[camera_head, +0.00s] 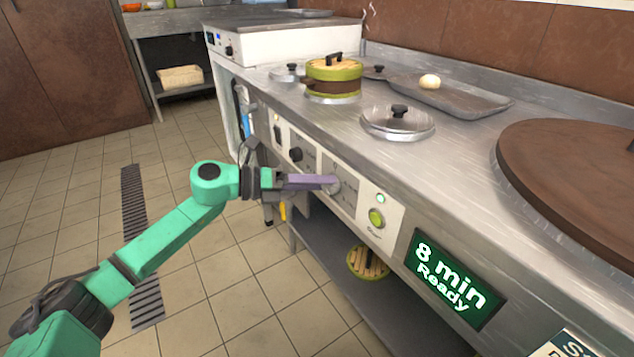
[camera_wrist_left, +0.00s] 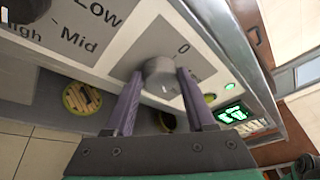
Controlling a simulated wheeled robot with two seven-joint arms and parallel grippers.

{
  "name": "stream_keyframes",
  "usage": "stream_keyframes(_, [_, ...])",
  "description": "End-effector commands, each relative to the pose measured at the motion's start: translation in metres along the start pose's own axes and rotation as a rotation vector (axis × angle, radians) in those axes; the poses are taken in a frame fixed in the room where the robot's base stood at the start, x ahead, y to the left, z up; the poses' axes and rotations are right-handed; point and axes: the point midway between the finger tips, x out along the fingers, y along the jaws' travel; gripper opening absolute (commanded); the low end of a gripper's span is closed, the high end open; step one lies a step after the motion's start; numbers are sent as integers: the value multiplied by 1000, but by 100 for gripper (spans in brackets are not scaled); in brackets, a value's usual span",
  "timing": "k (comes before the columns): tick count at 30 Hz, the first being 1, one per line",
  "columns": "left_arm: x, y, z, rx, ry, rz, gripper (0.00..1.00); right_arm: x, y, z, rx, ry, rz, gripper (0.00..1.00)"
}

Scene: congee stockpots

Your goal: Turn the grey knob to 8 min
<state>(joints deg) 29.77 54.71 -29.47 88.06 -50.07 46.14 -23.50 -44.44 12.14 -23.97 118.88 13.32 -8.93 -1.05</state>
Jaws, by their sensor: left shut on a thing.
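The grey knob (camera_wrist_left: 160,76) is on the light front panel of the counter, with a "0" mark above it in the left wrist view. My left gripper (camera_wrist_left: 157,82) is shut on the knob, one purple finger on each side. In the head view the left gripper (camera_head: 330,183) reaches the panel from the left, and its fingers partly cover the grey knob (camera_head: 334,188). The green display (camera_head: 449,280) reads "8 min Ready". It also shows small in the left wrist view (camera_wrist_left: 232,114). My right gripper is not in view.
A dark knob (camera_head: 296,154) sits left of the grey one, and a green button (camera_head: 376,217) sits to its right. A green steamer (camera_head: 333,78), a steel lid (camera_head: 398,122) and a large brown lid (camera_head: 575,180) are on the counter. A shelf is below.

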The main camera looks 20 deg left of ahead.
Motion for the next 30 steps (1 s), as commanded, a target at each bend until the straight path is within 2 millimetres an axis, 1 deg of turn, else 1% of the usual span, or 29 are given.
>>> stream_keyframes(8, [0, 0, -1, 0, 2, 0, 0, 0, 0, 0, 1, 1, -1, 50])
stream_keyframes(9, [0, 0, -1, -1, 2, 0, 70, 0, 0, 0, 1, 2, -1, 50])
stream_keyframes(10, [0, 0, -1, -1, 2, 0, 82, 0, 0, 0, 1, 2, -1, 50])
stream_keyframes(11, [0, 0, -1, -1, 2, 0, 85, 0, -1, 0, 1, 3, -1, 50])
stream_keyframes(19, [0, 0, 0, -1, 1, -1, 85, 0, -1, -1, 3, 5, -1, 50])
stream_keyframes(23, [-7, 1, 0, -3, -1, 1, 85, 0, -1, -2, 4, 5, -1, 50])
stream_keyframes(26, [-22, 1, -1, -5, 1, 3, 85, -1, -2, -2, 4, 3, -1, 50])
stream_keyframes(29, [-48, 2, -2, -6, 2, 7, 85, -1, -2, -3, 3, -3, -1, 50])
stream_keyframes(30, [-60, 2, -2, -4, 5, 7, 85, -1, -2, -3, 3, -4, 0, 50])
